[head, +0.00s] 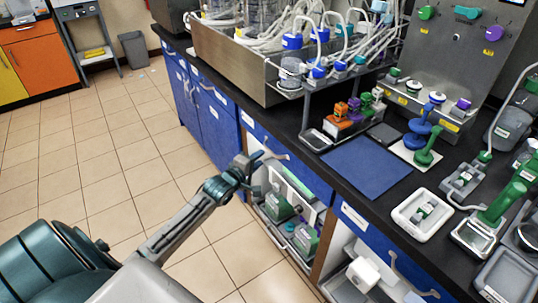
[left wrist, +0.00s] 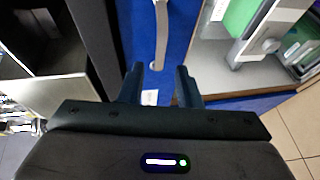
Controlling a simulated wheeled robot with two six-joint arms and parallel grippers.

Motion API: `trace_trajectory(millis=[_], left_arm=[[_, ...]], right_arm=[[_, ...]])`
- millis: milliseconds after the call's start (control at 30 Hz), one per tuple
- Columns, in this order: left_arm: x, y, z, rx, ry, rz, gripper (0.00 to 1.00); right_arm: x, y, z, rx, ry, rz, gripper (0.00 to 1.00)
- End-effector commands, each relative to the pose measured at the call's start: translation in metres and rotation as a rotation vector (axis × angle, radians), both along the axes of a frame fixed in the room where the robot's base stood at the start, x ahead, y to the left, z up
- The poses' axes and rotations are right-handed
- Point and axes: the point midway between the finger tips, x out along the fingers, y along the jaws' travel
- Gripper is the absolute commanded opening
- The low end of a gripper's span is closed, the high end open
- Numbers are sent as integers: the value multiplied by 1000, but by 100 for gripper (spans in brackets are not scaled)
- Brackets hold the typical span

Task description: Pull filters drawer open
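A blue drawer front (head: 312,178) with a pale curved handle sits under the black counter in the head view. Its label is too small to read, so I cannot tell if it is the filters drawer. The drawer looks shut. My left gripper (head: 256,166) is in front of it, close to the handle. In the left wrist view, the two dark fingers of my left gripper (left wrist: 160,84) are apart with nothing between them. The grey handle (left wrist: 161,35) lies just beyond the fingertips on the blue front (left wrist: 179,30). My right gripper is not in view.
Below the drawer is an open shelf with green-and-white items (head: 278,207). Another blue drawer (head: 366,226) is to the right. The black counter (head: 270,117) overhangs and carries a blue mat (head: 367,167) and lab equipment. The tiled floor (head: 110,150) at left is clear.

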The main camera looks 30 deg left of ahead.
Motion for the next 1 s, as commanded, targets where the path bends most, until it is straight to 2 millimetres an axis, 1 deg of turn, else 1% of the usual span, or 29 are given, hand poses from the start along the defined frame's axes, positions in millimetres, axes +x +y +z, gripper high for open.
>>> trace_trajectory(millis=[33,100,200,333,500,767,833,933,1000], left_arm=[[11,-1,-3,-5,-3,1,31],[23,0,-6,-3,-2,1,31],[38,0,-8,-4,-1,1,31],[52,0,-11,-1,0,1,31],[60,0,-12,0,0,0,31],[61,0,-12,1,1,-1,31],[61,0,-12,1,1,0,21],[61,0,-12,1,1,0,1],[61,0,-12,1,1,0,0]], right_arm=[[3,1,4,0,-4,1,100],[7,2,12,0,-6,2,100],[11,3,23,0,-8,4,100],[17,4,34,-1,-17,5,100],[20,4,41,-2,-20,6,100],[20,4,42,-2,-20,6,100],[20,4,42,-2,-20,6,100],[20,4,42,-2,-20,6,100],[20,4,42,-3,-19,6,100]])
